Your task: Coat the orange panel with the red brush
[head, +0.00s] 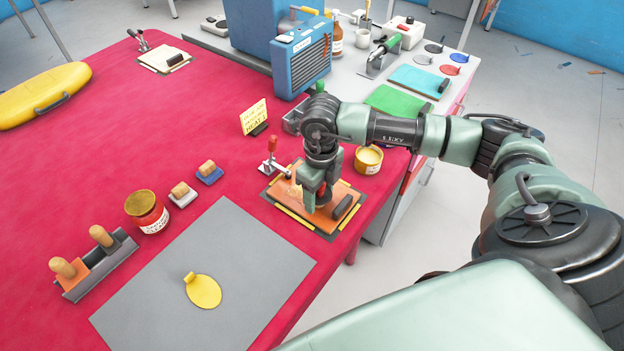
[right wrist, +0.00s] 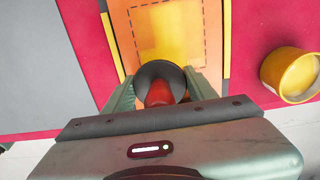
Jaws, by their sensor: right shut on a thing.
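The orange panel (head: 322,216) lies near the table's right edge; it also shows in the right wrist view (right wrist: 126,40). It bears a dashed outline, with a yellowish patch (right wrist: 175,35) inside it. A black block-shaped handle (head: 343,208) sits at its right end. My right gripper (head: 318,203) points down over the panel; in the wrist view its fingers (right wrist: 160,92) are shut on the red brush (right wrist: 160,94), with a dark round part around its red end. The brush's bristles are hidden, so I cannot tell whether they touch the panel. My left gripper is not in view.
A red-handled clamp (head: 271,158) stands at the panel's far left corner. An open yellow tin (head: 368,160) stands close on the right. A blue machine (head: 303,55) stands behind.

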